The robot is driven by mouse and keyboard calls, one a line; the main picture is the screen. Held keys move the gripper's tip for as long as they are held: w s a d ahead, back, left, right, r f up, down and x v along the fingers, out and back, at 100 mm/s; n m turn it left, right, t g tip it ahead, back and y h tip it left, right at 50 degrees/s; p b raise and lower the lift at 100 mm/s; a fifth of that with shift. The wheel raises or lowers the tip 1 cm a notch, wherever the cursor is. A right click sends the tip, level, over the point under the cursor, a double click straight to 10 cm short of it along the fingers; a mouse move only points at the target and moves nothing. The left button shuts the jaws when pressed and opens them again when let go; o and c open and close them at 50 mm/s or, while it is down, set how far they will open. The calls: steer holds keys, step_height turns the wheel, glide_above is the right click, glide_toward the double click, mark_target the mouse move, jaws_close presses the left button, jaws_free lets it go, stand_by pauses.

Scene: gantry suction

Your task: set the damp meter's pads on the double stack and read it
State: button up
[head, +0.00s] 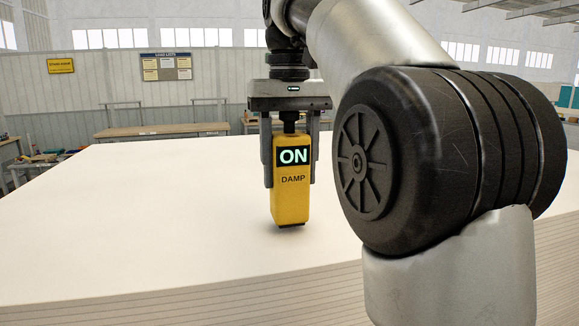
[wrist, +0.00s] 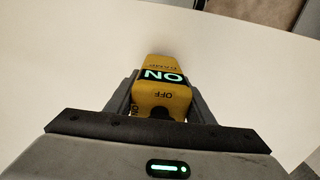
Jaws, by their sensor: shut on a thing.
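The yellow damp meter (head: 291,205) is upright in my gripper (head: 290,180), which is shut on it with one finger on each side. Its screen reads ON and DAMP is printed below. A faint shadow lies beneath; I cannot tell whether the pads touch. The stack also fills much of the wrist view (wrist: 60,80).
The stack's layered front edge (head: 200,305) runs along the bottom of the head view. The top around the meter is bare. Workbenches (head: 165,131) and a notice board (head: 166,67) stand far behind. My arm hides the right side.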

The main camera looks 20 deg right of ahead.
steer(key=shift+f+b, duration=0.35)
steer(key=shift+f, duration=0.2)
steer(key=o, duration=1.5)
